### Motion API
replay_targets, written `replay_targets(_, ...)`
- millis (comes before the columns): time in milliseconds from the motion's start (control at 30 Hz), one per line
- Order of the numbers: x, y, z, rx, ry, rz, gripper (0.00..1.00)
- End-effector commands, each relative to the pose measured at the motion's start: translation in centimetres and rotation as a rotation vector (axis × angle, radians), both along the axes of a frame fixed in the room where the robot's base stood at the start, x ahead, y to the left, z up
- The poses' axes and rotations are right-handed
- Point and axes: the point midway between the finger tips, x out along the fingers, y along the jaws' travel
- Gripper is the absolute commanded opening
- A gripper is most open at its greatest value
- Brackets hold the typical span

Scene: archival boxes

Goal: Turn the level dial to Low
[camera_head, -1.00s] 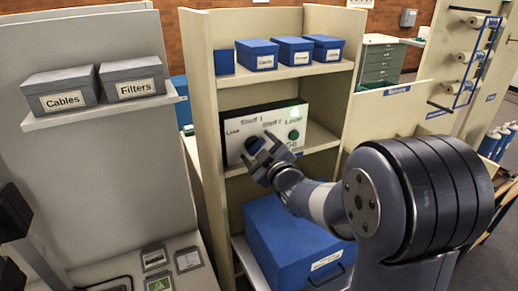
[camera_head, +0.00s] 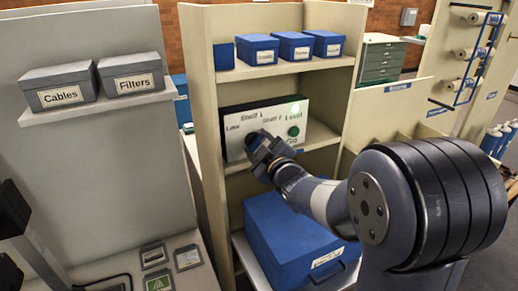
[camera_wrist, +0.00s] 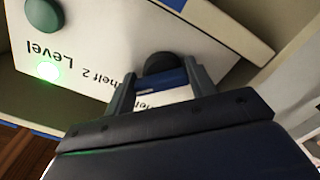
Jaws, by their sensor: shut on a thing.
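A white control panel (camera_head: 262,128) stands on the middle shelf of the rack, with printed words that include Low, Shelf 1, Shelf 2 and Level. Its dark level dial (camera_wrist: 160,59) sits low on the panel's left side, mostly hidden by my gripper in the head view. My gripper (camera_head: 263,147) is at the panel front. In the wrist view my gripper (camera_wrist: 162,76) is shut on the dial, with its fingers on either side of the dial's blue grip. Where the dial points cannot be read.
A green knob or button (camera_head: 294,131) and a lit green lamp (camera_head: 295,109) are on the panel's right side. Small blue boxes (camera_head: 258,50) stand on the shelf above. A large blue box (camera_head: 300,250) sits below my arm. Rack walls flank the panel.

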Motion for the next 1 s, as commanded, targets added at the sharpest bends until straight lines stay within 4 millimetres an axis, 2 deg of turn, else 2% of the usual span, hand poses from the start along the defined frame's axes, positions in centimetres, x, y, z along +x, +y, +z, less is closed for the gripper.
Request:
replay_targets(267, -0.02, 0.0, -0.63, -0.181, -0.081, -0.001, 0.3)
replay_targets(1000, -0.06, 0.14, -0.06, -0.831, -0.349, -0.001, 0.3)
